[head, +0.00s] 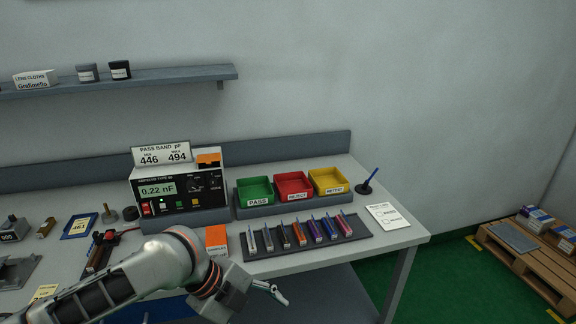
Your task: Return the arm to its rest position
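My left arm comes in from the lower left, grey with dark joints and an orange ring, in front of the bench. Its gripper (274,291) is low, at the bench's front edge, pointing right. Its fingers are small and partly hidden by the wrist, so I cannot tell whether they are open or shut. I see nothing clearly held in it. My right gripper is not in view.
The bench (398,238) holds a meter (178,190) reading 0.22 nF, a green PASS bin (258,202), a red REJECT bin (297,197), a yellow RETEST bin (335,190) and a dark rack (355,230) of several coloured pieces. A pallet (525,265) stands right.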

